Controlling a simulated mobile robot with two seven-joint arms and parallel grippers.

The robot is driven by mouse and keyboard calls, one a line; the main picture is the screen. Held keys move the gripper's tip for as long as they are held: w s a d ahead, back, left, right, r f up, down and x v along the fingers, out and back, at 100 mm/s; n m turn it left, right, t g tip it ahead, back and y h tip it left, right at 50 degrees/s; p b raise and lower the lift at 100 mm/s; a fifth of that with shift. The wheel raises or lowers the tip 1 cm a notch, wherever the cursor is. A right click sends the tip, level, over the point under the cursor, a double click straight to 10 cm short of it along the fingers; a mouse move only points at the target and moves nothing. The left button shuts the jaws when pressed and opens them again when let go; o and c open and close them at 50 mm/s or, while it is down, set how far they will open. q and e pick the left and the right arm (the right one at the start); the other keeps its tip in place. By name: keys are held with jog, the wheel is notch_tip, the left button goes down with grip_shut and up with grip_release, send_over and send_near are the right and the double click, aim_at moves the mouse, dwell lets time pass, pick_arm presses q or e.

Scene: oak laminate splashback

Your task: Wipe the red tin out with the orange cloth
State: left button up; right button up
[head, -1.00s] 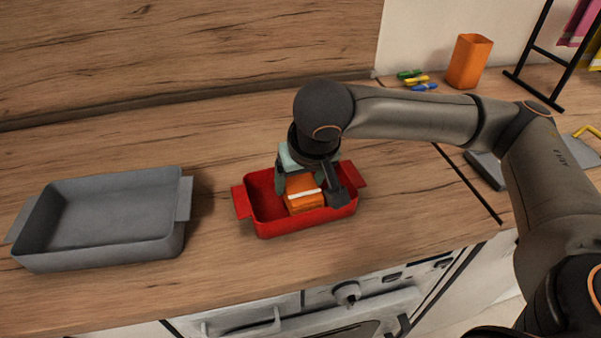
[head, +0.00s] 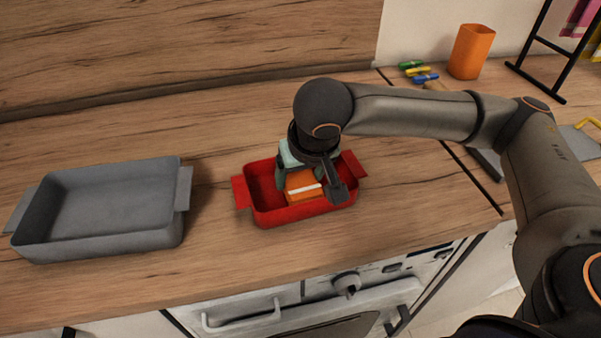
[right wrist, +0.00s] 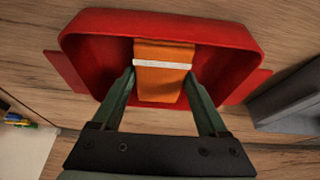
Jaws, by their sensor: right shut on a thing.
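The red tin (head: 262,213) stands on the wooden counter in the middle of the head view, with a handle at each end. It also fills the upper part of the right wrist view (right wrist: 85,50). The orange cloth (head: 303,196), folded with a white stripe, is inside the tin. My right gripper (head: 308,184) reaches down into the tin and is shut on the cloth; its two fingers show at either side of the cloth (right wrist: 160,88) in the right wrist view. My left gripper is not in view.
A grey tin (head: 110,243) stands on the counter at the left. An orange cup (head: 471,52), several coloured markers (head: 418,70) and a black rack (head: 540,68) are at the back right. An oven (head: 345,300) is below the counter edge. Counter between the tins is clear.

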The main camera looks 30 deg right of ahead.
jog(key=shift+f, duration=0.45)
jog(key=shift+a, duration=0.1)
jog(key=shift+w+a+r+p, duration=0.1)
jog(key=shift+a+r+p, duration=0.05)
jog(key=shift+a+p, duration=0.45)
jog(key=shift+w+a+f+p, duration=0.1)
jog(key=shift+a+p, duration=0.2)
jog(key=shift+a, duration=0.35)
jog(key=shift+w+a+f+p, duration=0.1)
jog(key=shift+a+p, duration=0.15)
jog(key=shift+a, duration=0.35)
jog(key=shift+s+d+p, duration=0.2)
jog(key=shift+d+p, duration=0.35)
jog(key=shift+d, duration=0.5)
jog(key=shift+d, duration=0.15)
jog(key=shift+s+d+p, duration=0.15)
jog(key=shift+d+p, duration=0.3)
jog(key=shift+d, duration=0.35)
jog(key=shift+d, duration=0.1)
